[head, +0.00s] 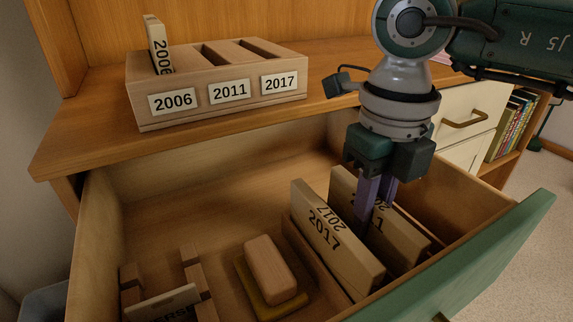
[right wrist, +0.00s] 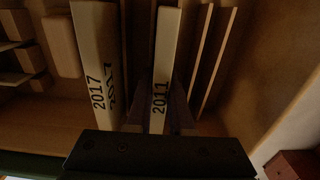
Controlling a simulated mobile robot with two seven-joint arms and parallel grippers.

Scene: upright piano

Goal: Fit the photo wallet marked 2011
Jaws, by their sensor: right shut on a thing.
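The photo wallet marked 2011 (head: 345,190) stands upright in the open drawer, partly hidden behind my right gripper's fingers. My right gripper (head: 372,205) reaches down from above and is shut on it. In the right wrist view the 2011 wallet (right wrist: 163,75) lies between the two fingers. The wallet marked 2017 (head: 335,240) stands just left of it, apart from the gripper; it also shows in the right wrist view (right wrist: 95,45). The wooden holder (head: 215,105) on the desk top has slots labelled 2006, 2011 and 2017. A 2006 wallet (head: 157,45) stands in its 2006 slot; the other two slots are empty. My left gripper is not in view.
The drawer (head: 190,215) is pulled out, with a green front (head: 470,260). In it lie a wooden block on a yellow base (head: 270,270) and a small wooden rack with a lettered plate (head: 165,300). Books (head: 510,125) stand on a shelf at the right.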

